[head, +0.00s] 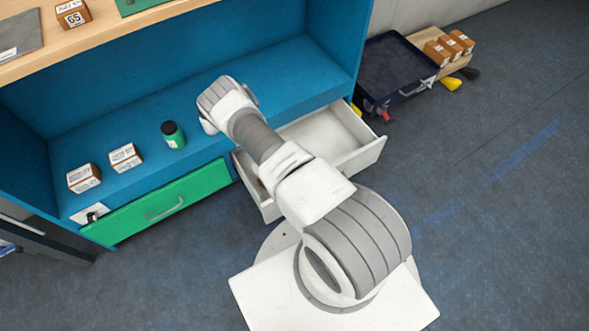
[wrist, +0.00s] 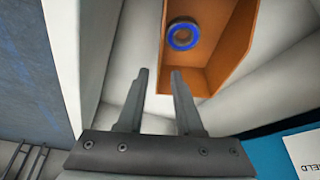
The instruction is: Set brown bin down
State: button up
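The brown bin (wrist: 215,45) lies within the white drawer in the wrist view, with a blue-rimmed round item (wrist: 182,34) inside it. In the head view my arm hides nearly all of the bin; only a small brown sliver shows at the drawer's left end. My gripper (wrist: 159,74) is open, its two fingers apart. The bin's near-left wall edge shows between the fingertips, with a gap on either side. I cannot tell whether a finger touches it. The gripper itself is hidden in the head view.
The white drawer (head: 365,155) is pulled out of the blue cabinet (head: 270,90). A green drawer (head: 160,203) is shut. A green bottle (head: 173,135) and small brown boxes (head: 125,157) stand on the shelf. A dark tray (head: 395,68) lies on the floor at right.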

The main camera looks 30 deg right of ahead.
jog(key=shift+v, duration=1.25)
jog(key=w+a+r+n+y, duration=0.1)
jog(key=w+a+r, duration=0.15)
jog(key=r, duration=0.55)
jog(key=w+a+r+y, duration=0.1)
jog(key=w+a+r, duration=0.1)
jog(key=w+r, duration=0.35)
jog(key=w+a+r+n, duration=0.1)
jog(key=w+a+r, duration=0.1)
jog(key=r, duration=0.7)
jog(key=s+a+r+n+t+y, duration=0.1)
jog(key=a+r+n+t+y, duration=0.2)
jog(key=r, duration=1.6)
jog(key=s+a+r+n, duration=0.2)
jog(key=s+r, duration=0.3)
jog(key=r, duration=0.4)
jog(key=s+a+r+n, duration=0.2)
jog(key=s+r, duration=0.3)
jog(key=r, duration=0.3)
jog(key=s+r+n, duration=0.2)
jog(key=s+r, duration=0.1)
jog(key=s, duration=0.6)
jog(key=s+r+n, duration=0.2)
jog(key=s+r, duration=0.2)
jog(key=s, duration=0.5)
jog(key=shift+d+r+t+h+p, duration=0.2)
jog(key=shift+r+t+h+p, duration=0.1)
jog(key=shift+h, duration=0.1)
